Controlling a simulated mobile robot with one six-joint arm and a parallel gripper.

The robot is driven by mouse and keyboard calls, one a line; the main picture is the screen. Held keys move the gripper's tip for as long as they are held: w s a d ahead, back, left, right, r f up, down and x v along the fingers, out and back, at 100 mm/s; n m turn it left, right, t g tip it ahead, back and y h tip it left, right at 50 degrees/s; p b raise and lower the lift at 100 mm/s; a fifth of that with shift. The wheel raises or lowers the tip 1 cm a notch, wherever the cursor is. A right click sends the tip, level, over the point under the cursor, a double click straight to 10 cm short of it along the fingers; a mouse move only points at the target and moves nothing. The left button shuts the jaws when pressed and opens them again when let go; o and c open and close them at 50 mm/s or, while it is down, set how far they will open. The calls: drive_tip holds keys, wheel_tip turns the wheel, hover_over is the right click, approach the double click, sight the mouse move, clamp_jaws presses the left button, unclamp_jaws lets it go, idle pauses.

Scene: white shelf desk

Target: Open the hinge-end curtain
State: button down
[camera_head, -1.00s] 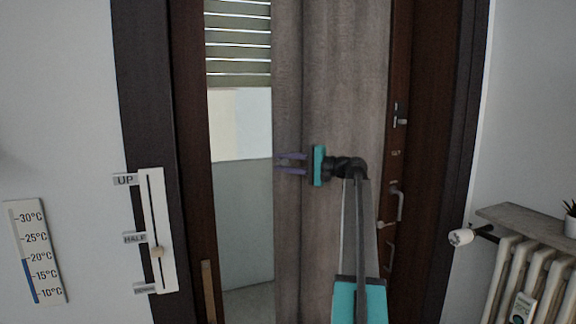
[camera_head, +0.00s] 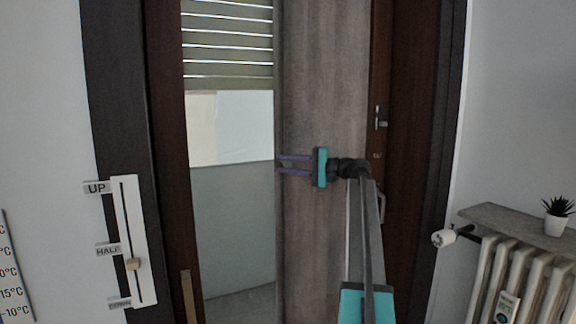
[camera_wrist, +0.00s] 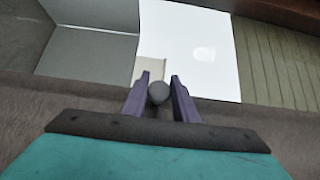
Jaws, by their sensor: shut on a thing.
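The curtain (camera_head: 322,85) is a grey-brown panel hanging on the right part of the window door. Its left edge borders the uncovered glass. My gripper (camera_head: 278,165) reaches this left edge in the head view, with its purple fingers pointing left. In the wrist view my gripper (camera_wrist: 160,85) has its fingers closed around a small grey round knob (camera_wrist: 158,93) by the curtain's edge. How the knob joins the curtain is hidden. The curtain also shows as a dark band in the wrist view (camera_wrist: 25,105).
A slatted shutter (camera_head: 228,45) covers the upper glass. The dark door frame (camera_head: 413,130) with a handle (camera_head: 381,118) stands right of the curtain. A slider panel (camera_head: 133,240) is on the left wall. A radiator (camera_head: 505,270) with a shelf and plant (camera_head: 558,215) stands at right.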

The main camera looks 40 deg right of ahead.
drive_tip(key=c, duration=1.8)
unclamp_jaws()
drive_tip(key=shift+w+d+r, duration=0.1)
drive_tip(key=shift+w+r, duration=0.1)
drive_tip(key=shift+r, duration=0.2)
drive_tip(key=shift+c, duration=0.2)
drive_tip(key=o, duration=0.4)
drive_tip(key=shift+w+f, duration=0.15)
drive_tip(key=shift+f, duration=0.1)
drive_tip(key=shift+s, duration=0.2)
drive_tip(key=shift+f, duration=0.1)
drive_tip(key=shift+s+d, duration=0.35)
drive_tip(key=shift+s, duration=0.25)
drive_tip(key=b+v, duration=0.2)
drive_tip(key=v, duration=1)
drive_tip(key=shift+s, duration=0.25)
